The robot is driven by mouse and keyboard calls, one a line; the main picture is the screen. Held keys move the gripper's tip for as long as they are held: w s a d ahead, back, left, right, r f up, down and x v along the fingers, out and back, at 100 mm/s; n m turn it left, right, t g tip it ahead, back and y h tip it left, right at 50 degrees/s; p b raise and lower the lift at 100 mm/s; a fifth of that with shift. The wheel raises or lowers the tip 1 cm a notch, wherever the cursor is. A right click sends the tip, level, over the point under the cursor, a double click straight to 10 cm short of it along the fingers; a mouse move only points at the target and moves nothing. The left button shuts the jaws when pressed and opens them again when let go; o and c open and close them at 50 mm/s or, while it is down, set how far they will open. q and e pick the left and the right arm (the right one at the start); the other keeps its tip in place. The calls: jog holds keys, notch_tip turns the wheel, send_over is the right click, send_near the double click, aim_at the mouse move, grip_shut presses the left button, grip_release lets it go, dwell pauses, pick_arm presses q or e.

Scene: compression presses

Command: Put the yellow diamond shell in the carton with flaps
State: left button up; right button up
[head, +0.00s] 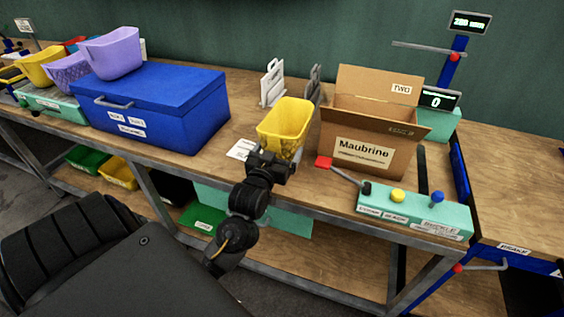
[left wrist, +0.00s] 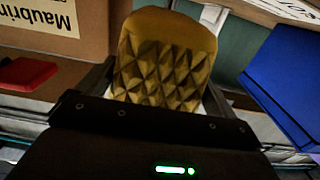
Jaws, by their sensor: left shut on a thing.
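The yellow diamond shell (head: 285,122) is a basket-like piece with a diamond-patterned wall. My left gripper (head: 272,164) is shut on its near, lower side, and the shell appears to be just above or at the bench top; I cannot tell which. In the left wrist view the shell (left wrist: 165,62) fills the space between the fingers (left wrist: 158,95). My right gripper is not in view.
A green control box (head: 415,210) with a red-tipped lever (head: 325,162) and knobs stands before the carton. Grey-white holders (head: 272,82) stand behind the held shell.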

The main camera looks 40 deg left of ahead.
pick_arm(q)
jog(key=shift+w+d+f, duration=0.1)
jog(key=shift+w+f, duration=0.25)
jog(key=shift+f, duration=0.25)
jog(key=shift+w+f, duration=0.15)
jog(key=shift+f, duration=1.65)
jog(key=shift+f, duration=0.15)
jog(key=o, duration=0.7)
